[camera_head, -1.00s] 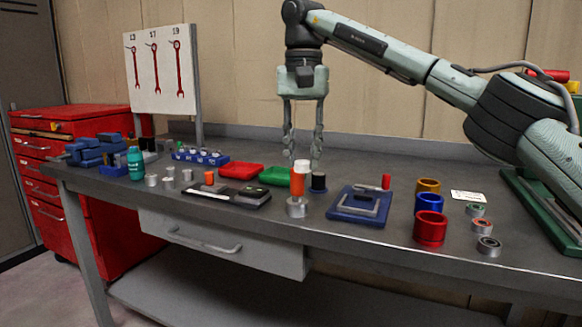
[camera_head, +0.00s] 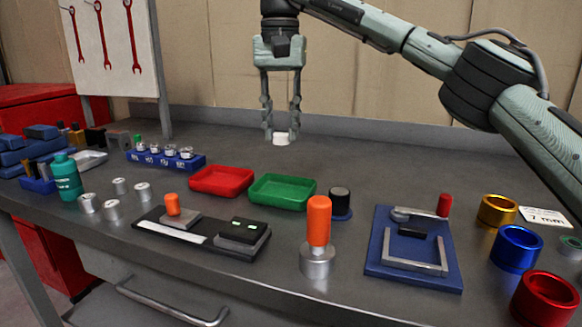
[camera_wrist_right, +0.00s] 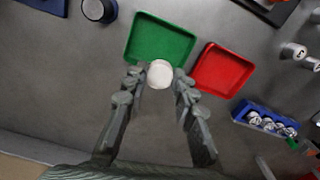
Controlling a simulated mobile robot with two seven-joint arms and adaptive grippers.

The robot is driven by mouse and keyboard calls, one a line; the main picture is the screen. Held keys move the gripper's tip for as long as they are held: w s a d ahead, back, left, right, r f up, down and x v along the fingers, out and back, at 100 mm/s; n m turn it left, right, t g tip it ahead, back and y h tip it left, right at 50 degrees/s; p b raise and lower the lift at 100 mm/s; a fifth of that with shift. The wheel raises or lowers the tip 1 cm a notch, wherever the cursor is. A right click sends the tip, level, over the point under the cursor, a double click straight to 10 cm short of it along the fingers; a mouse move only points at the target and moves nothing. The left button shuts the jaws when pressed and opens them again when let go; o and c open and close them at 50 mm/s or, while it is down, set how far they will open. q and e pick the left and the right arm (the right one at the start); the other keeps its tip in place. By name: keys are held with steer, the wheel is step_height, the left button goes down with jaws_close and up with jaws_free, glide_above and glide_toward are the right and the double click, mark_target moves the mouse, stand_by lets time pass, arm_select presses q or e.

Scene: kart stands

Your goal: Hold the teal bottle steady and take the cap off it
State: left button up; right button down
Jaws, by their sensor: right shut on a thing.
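The teal bottle (camera_head: 66,178) stands upright at the left of the workbench in the head view. Its top looks teal; I cannot tell whether that is a cap or the bare neck. My right gripper (camera_head: 281,133) is far to the right of the bottle, pointing down above the back of the bench. It is shut on a small white round cap-like piece (camera_head: 281,140), which also shows between the fingertips in the right wrist view (camera_wrist_right: 160,74). My left gripper is not in view.
A green tray (camera_head: 283,191) and a red tray (camera_head: 221,181) lie in front of my right gripper. Silver cylinders (camera_head: 112,207) and a blue rack (camera_head: 166,160) stand near the bottle. An orange-handled piece (camera_head: 318,222) stands upright near the front edge.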

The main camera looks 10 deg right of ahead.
steer(key=s+d+f, duration=0.1)
steer(key=d+f, duration=0.1)
steer(key=d, duration=0.1)
steer(key=s+d+f, duration=0.1)
steer(key=d+f, duration=0.1)
steer(key=d, duration=0.2)
steer(key=s+d+f+b, duration=0.1)
steer(key=d+f, duration=0.1)
steer(key=d, duration=0.2)
steer(key=shift+f, duration=0.35)
steer(key=shift+d+f, duration=0.15)
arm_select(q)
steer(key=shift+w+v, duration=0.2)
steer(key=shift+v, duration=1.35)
arm_select(e)
steer(key=shift+f, duration=1.9)
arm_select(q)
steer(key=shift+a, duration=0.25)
arm_select(e)
steer(key=shift+f, duration=0.15)
steer(key=c, duration=1.2)
jaws_free()
